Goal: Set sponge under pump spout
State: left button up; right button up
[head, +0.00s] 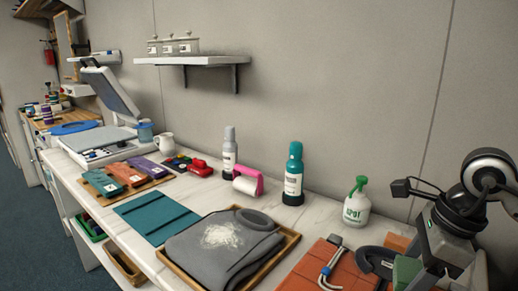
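A white bottle with a green pump-like top (356,207), lettered "SPOT", stands upright near the wall at the right. A green block (406,270), which may be the sponge, shows at the lower right beside my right gripper (400,264). A dark curved finger lies at the block's left side. The arm's dark wrist parts and grey body hide much of this spot. I cannot tell whether the gripper is closed on the block or only beside it. The block is in front of the bottle and apart from it. My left gripper is not in view.
An orange-brown board (312,268) with a bent metal tool (331,265) lies left of the gripper. A wooden tray (284,250) holds a grey garment. A teal bottle (293,176) stands left of the white bottle. Bare white counter (325,221) shows between them.

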jog(key=a+n+g, duration=0.1)
jog(key=n, duration=0.4)
jog(key=a+f+n+g, duration=0.1)
jog(key=a+n, duration=0.1)
jog(key=n, duration=0.3)
jog(key=s+a+n+g, duration=0.1)
jog(key=a+n, duration=0.1)
jog(key=n, duration=0.3)
jog(key=shift+s+f+g+h, duration=0.1)
jog(key=shift+f+g+h, duration=0.2)
jog(key=shift+g+h, duration=0.1)
jog(key=n, duration=0.2)
jog(key=a+n+h, duration=0.1)
jog(key=n, duration=0.1)
jog(key=shift+s+a+f+g, duration=0.1)
jog(key=shift+s+f+g, duration=0.1)
jog(key=shift+s+g, duration=0.1)
jog(key=n, duration=0.2)
jog(key=a+n+h, duration=0.1)
jog(key=n, duration=0.1)
jog(key=shift+s+f, duration=0.2)
jog(key=shift+f, duration=0.1)
